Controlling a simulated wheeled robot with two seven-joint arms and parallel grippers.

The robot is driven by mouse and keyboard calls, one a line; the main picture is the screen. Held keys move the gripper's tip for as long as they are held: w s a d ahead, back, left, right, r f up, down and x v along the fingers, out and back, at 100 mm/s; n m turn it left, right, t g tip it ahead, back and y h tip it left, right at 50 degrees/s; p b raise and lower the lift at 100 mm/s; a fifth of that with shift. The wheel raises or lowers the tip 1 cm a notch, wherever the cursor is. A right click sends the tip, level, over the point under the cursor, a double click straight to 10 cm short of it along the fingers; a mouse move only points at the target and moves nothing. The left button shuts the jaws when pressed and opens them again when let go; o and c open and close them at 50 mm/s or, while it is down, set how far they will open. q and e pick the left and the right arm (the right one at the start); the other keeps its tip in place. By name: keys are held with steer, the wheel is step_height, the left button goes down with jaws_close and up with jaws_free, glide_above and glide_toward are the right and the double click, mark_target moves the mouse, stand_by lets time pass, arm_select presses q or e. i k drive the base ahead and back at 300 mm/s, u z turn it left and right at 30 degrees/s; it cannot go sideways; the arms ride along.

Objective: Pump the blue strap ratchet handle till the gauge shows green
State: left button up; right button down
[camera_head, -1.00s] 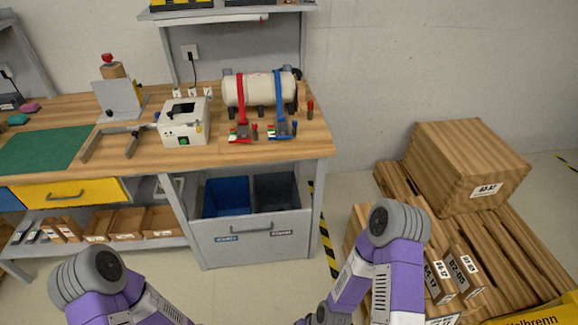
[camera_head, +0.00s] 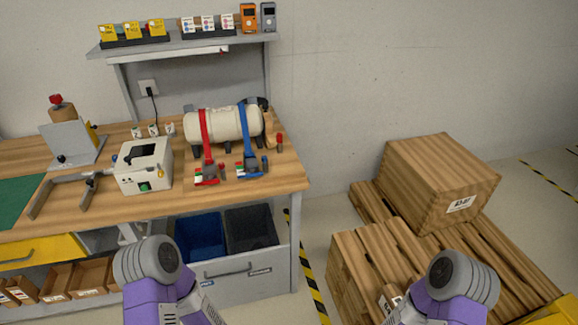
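A cream cylinder (camera_head: 223,123) lies on its stand on the wooden workbench, with a red strap (camera_head: 205,135) and a blue strap (camera_head: 246,125) over it. The blue strap's ratchet (camera_head: 251,167) sits on the bench in front of the cylinder, at the strap's lower end. A small gauge (camera_head: 239,169) with green on it seems to sit beside this ratchet; its reading is too small to tell. The red strap's ratchet (camera_head: 207,174) is to the left. My two purple arms enter from the bottom, below and in front of the bench. Neither gripper shows.
A white box machine (camera_head: 143,167) and a grey clamp frame stand left of the ratchets. A red-topped post (camera_head: 279,143) stands to the right. Blue and dark bins (camera_head: 250,228) are under the bench. A shelf (camera_head: 180,41) hangs above.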

mark_target(251, 164)
steer(key=u, duration=0.05)
steer(key=i, duration=1)
steer(key=u, duration=0.6)
